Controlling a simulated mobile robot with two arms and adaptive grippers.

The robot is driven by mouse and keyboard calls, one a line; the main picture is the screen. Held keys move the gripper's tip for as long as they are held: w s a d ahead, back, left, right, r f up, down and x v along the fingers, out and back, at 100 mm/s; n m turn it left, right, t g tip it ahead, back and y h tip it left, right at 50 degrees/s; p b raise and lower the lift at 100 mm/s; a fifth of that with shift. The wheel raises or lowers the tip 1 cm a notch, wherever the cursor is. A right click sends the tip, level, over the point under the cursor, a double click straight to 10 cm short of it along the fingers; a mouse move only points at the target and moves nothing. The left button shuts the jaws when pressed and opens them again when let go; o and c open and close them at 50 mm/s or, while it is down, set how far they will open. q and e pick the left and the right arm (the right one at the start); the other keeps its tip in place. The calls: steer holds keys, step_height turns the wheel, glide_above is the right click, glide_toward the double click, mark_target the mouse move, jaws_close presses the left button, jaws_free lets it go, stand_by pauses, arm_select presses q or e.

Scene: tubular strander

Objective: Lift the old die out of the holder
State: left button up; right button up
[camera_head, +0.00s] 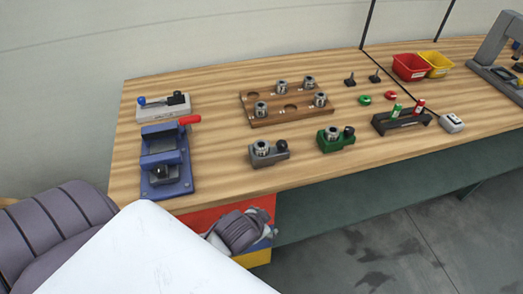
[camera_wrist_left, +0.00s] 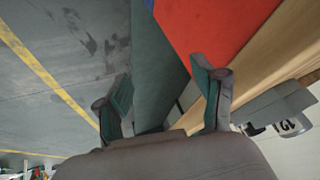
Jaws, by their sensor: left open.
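A grey holder (camera_head: 282,151) with a metal die (camera_head: 262,148) in it and a black knob at its right stands near the bench's front edge. A green holder (camera_head: 337,143) with a similar die (camera_head: 332,133) and a dark knob stands to its right. I cannot tell by looks which die is the old one. My left gripper (camera_wrist_left: 165,95) shows in the left wrist view, its two fingers wide apart with nothing between them. It is away from both holders, in front of the bench. My right gripper is not in view.
A wooden rack (camera_head: 290,113) with several dies stands behind the holders. A blue fixture (camera_head: 168,180) with a red handle is at the left. A dark stand (camera_head: 388,124) with green and red bottles, and red (camera_head: 410,68) and yellow bins (camera_head: 437,66), are at the right.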

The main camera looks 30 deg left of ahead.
arm_select(q)
steer(key=w+d+r+m+t+h, duration=0.15)
steer(key=w+r+m+t, duration=0.3)
steer(key=w+r, duration=0.5)
steer(key=w+d+r+m+t+h, duration=0.1)
steer(key=w+d+r+m+t, duration=0.25)
steer(key=w+r+t, duration=0.6)
steer(key=s+d+r+m+g+h, duration=0.3)
steer(key=d+r+m+g+h, duration=0.6)
steer(key=r+m+h, duration=0.85)
steer(key=m+g+y, duration=1.2)
steer(key=m+y, duration=0.7)
steer(key=m, duration=0.2)
glide_above(261, 142)
steer(key=s, duration=0.1)
step_height(261, 142, down, 11)
steer(key=f+p, duration=0.1)
steer(key=f, duration=0.3)
steer(key=f+p, duration=0.2)
steer(key=f, duration=0.2)
steer(key=f+p, duration=0.1)
steer(key=f, duration=0.3)
steer(key=shift+w+d+f, duration=0.1)
steer(key=shift+d+f, duration=0.2)
steer(key=shift+f, duration=0.45)
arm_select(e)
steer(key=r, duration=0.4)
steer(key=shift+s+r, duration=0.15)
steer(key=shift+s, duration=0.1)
